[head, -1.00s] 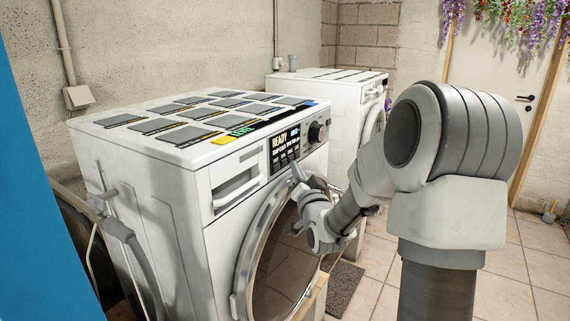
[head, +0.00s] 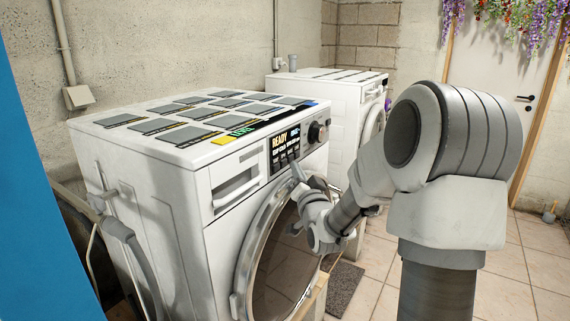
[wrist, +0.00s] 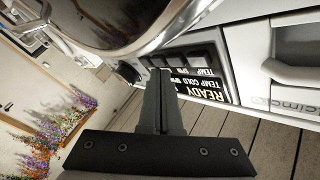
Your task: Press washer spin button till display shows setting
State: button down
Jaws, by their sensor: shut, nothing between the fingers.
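The white washer (head: 165,205) stands at the left front in the head view. Its black display (head: 285,141) is lit and shows READY, with a smaller line below. In the wrist view the display (wrist: 212,92) shows READY and a line starting TEMP COLD; the part after it is partly hidden by my fingers. A row of dark buttons (wrist: 197,55) has TEMP and SPIN labels beside it. My gripper (wrist: 160,72) is shut and empty, its fingertips at the button row close to the SPIN label. I cannot tell whether they touch a button. My gripper (head: 297,170) is just below the display in the head view.
The washer's round door (head: 270,245) is below my gripper. A dial (head: 318,131) sits right of the display and a detergent drawer (head: 236,188) left. A second white machine (head: 330,93) stands behind. Tiled floor (head: 525,265) is open at the right.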

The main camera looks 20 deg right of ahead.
dwell(0.3)
jog(key=shift+w+a+b, duration=0.25)
jog(key=shift+w+b, duration=0.1)
jog(key=shift+b, duration=0.1)
jog(key=shift+w+a+b, duration=0.25)
jog(key=shift+w+b, duration=0.05)
dwell(0.5)
dwell(0.4)
jog(key=shift+s+d, duration=0.5)
jog(key=shift+s, duration=0.15)
jog(key=shift+b, duration=0.3)
jog(key=s+d, duration=0.1)
jog(key=s, duration=0.1)
jog(key=s+d, duration=0.2)
dwell(1.4)
